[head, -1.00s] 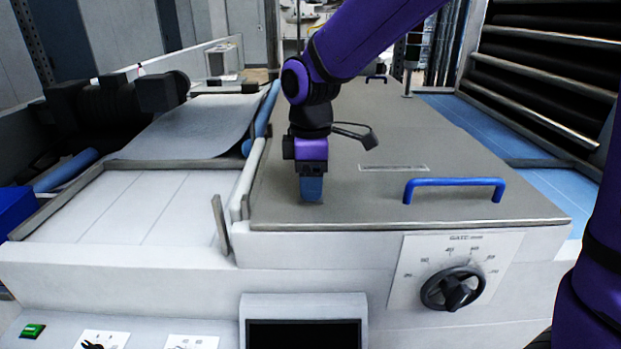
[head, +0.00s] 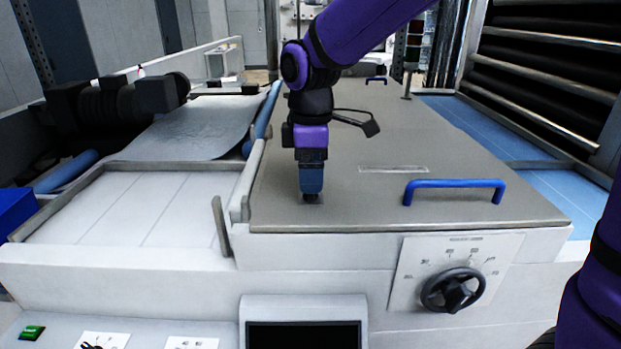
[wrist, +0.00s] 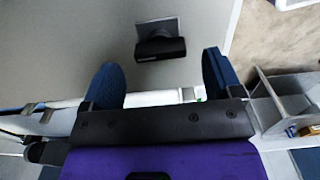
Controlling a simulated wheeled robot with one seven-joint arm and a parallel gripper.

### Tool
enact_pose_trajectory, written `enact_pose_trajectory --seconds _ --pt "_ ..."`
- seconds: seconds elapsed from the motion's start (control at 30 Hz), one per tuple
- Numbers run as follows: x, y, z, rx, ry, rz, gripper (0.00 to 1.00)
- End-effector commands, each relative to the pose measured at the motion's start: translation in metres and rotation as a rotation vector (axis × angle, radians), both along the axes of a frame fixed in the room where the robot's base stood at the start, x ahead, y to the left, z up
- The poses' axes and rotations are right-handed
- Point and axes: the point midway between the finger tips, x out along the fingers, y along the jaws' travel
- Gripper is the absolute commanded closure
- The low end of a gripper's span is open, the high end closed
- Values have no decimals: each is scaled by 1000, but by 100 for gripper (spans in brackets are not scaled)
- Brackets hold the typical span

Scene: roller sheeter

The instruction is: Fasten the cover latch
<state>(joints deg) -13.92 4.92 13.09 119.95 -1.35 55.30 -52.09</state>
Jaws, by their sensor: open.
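The cover (head: 430,150) is a flat grey lid with a blue bar handle (head: 455,183), lying closed on the machine. The latch is a small black piece on a grey plate; in the wrist view the black latch (wrist: 160,48) lies just beyond and between my fingertips. In the head view only a bit of its dark plate (head: 314,200) shows below the fingers, near the cover's front left. My gripper (head: 311,192) points down just above it; it also shows in the wrist view (wrist: 162,66), its blue fingers apart with nothing between them.
A gate dial (head: 453,290) is on the front panel, below the cover. A dark screen (head: 303,335) stands at the front. A white conveyor bed (head: 130,205) lies to the left.

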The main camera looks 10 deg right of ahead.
Motion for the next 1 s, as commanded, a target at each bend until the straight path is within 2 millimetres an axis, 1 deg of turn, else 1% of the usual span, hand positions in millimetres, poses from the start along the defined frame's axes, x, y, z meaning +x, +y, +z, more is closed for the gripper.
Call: enact_pose_trajectory --seconds 0.03,0.2,0.4,0.6,1.0 --pt "1 0 11 2 -5 0 15" --pt "1 0 44 2 -5 1 15" --pt "1 0 72 1 -4 1 15" --pt "0 0 83 1 -2 1 15" --pt "0 0 83 0 -1 1 15"
